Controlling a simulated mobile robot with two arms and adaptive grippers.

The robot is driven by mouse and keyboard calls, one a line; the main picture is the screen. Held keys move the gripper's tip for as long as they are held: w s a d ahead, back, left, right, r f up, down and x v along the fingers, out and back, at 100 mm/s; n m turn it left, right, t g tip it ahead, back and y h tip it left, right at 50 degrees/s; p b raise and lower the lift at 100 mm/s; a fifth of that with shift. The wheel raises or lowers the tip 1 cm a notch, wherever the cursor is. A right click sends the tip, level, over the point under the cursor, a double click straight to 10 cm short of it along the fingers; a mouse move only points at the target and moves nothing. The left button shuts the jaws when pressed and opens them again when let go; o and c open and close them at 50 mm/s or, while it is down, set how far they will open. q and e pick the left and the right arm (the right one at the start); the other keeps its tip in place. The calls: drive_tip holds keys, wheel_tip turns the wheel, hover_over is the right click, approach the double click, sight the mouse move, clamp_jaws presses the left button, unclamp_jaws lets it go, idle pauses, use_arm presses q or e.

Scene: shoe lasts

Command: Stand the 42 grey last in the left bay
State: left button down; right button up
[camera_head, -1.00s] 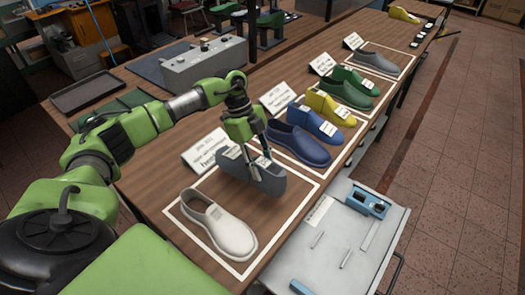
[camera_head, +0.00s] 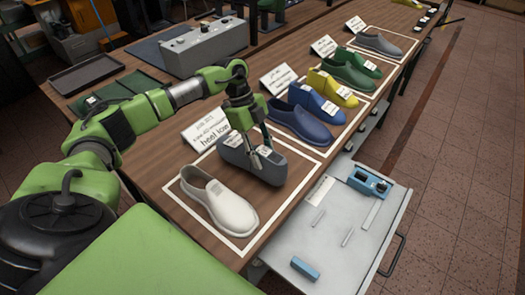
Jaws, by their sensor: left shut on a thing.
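The grey last (camera_head: 234,156) is in the nearest, leftmost white-outlined bay (camera_head: 240,254), behind and right of a white last (camera_head: 218,201). It looks roughly level, toe toward the lower right, with small white labels on top. My left gripper (camera_head: 262,155) comes down from above and is shut on the grey last, hiding part of its middle. I cannot tell whether its sole touches the bench. My right gripper is not in view.
A sign card (camera_head: 206,130) stands behind this bay. Farther along the bench are blue lasts (camera_head: 298,123), a yellow last (camera_head: 333,88), green lasts (camera_head: 349,75) and another grey last (camera_head: 379,43). A grey tray top (camera_head: 330,250) with small tools adjoins the front edge.

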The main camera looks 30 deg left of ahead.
use_arm(q)
drive_tip(key=shift+w+f+b, duration=0.15)
drive_tip(key=shift+f+b, duration=0.25)
drive_tip(key=shift+f, duration=1.05)
drive_tip(key=shift+f+b, duration=0.45)
drive_tip(key=shift+f, duration=0.3)
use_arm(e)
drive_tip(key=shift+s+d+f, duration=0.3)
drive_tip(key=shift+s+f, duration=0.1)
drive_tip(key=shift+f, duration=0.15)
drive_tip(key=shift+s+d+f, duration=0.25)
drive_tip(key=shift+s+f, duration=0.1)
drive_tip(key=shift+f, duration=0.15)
use_arm(q)
drive_tip(key=shift+f, duration=0.1)
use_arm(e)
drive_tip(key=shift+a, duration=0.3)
use_arm(q)
drive_tip(key=c, duration=1.3)
unclamp_jaws()
